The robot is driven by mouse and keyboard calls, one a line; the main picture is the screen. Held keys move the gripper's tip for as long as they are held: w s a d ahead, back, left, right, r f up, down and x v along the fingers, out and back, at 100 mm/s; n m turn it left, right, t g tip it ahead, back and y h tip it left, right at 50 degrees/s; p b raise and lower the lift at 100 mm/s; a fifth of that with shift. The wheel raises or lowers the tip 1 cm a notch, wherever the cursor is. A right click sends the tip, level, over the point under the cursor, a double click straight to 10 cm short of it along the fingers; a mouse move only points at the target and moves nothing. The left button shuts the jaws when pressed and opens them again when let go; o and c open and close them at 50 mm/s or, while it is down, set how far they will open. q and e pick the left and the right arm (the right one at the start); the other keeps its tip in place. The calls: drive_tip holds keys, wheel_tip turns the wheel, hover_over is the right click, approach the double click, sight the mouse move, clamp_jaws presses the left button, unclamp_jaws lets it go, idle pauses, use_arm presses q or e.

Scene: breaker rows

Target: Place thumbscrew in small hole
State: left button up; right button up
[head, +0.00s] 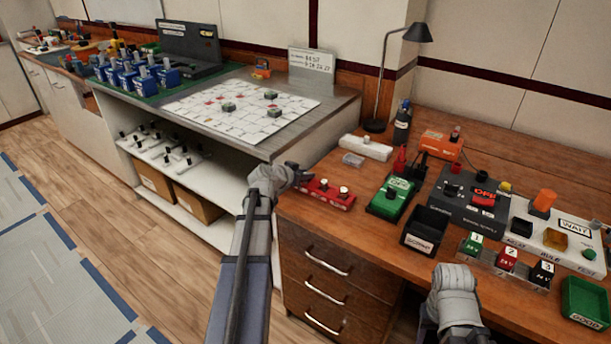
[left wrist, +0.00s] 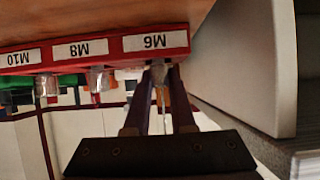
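A red block (head: 325,193) lies on the wooden desk near its left end. In the left wrist view the block (left wrist: 80,52) appears upside down, with white labels M6, M8 and M10. Grey knobs stand at M8 (left wrist: 100,80) and M10 (left wrist: 47,85). My left gripper (head: 300,172) is at the block's left end. Its two dark fingers (left wrist: 160,82) close on a small grey thumbscrew (left wrist: 159,70) at the M6 position. How deep its shaft sits in the small hole is hidden. Part of my right arm shows at lower right; its fingers do not show.
A green box with a knob (head: 390,198) and a black bin (head: 425,231) stand right of the block. A white strip (head: 365,148) lies behind it. A grey-topped bench (head: 335,105) adjoins the desk at left. Bare desk lies in front of the block.

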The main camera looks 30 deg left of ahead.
use_arm(q)
drive_tip(key=o, duration=0.5)
drive_tip(key=shift+c, duration=0.2)
drive_tip(key=shift+r+p, duration=0.25)
drive_tip(key=shift+p, duration=0.05)
drive_tip(key=d+p+v, duration=0.1)
drive_tip(key=p+v, duration=0.4)
drive_tip(key=v, duration=0.7)
drive_tip(key=shift+a+p, duration=0.3)
drive_tip(key=shift+a, duration=0.15)
drive_tip(key=shift+f, duration=0.15)
